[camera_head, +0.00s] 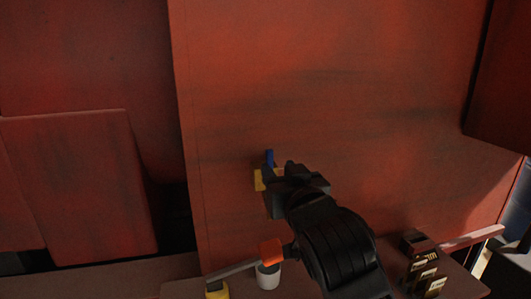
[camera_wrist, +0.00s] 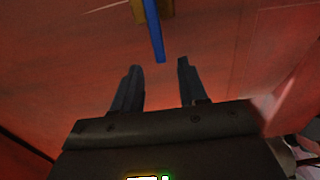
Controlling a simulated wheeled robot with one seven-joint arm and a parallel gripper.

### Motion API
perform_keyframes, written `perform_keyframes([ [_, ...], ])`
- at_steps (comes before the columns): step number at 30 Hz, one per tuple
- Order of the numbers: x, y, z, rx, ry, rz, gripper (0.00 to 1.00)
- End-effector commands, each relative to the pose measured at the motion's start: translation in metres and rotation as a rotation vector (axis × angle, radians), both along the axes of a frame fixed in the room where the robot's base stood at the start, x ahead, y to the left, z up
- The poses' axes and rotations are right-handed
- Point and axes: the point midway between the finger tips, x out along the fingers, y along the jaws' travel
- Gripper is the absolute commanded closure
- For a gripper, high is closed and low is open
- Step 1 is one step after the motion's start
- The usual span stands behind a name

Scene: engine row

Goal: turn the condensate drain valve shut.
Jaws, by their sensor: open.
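The condensate drain valve appears to be the small brass-yellow fitting with a blue lever (camera_head: 269,158) on the large red panel, partly hidden behind my gripper in the head view. In the wrist view the blue lever (camera_wrist: 155,38) points down from the yellow body (camera_wrist: 167,9), at the top of the picture. My gripper (camera_wrist: 159,66) is open and empty. Its two fingers point toward the panel, and the lever's free end lies near the gap between the fingertips. I cannot tell the exact depth between them. In the head view my gripper (camera_head: 279,171) covers the valve's right side.
Below the panel is a ledge with a white cylinder (camera_head: 268,276), a yellow object (camera_head: 217,291) and an orange piece (camera_head: 270,251) on a grey bar. The panel around the valve looks clear.

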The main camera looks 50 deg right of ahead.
Motion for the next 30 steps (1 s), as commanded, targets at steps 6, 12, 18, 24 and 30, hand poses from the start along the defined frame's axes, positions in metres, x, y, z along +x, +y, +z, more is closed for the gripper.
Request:
perform_keyframes([
  [6, 0.018, -0.013, 0.004, 0.0, -0.001, -0.005, 0.57],
  [12, 0.044, -0.031, 0.004, 0.0, -0.001, -0.005, 0.57],
  [18, 0.061, -0.042, 0.002, 0.0, -0.001, -0.003, 0.57],
  [24, 0.065, -0.044, 0.001, 0.0, -0.002, -0.002, 0.57],
  [30, 0.064, -0.044, 0.001, 0.0, -0.001, -0.002, 0.62],
])
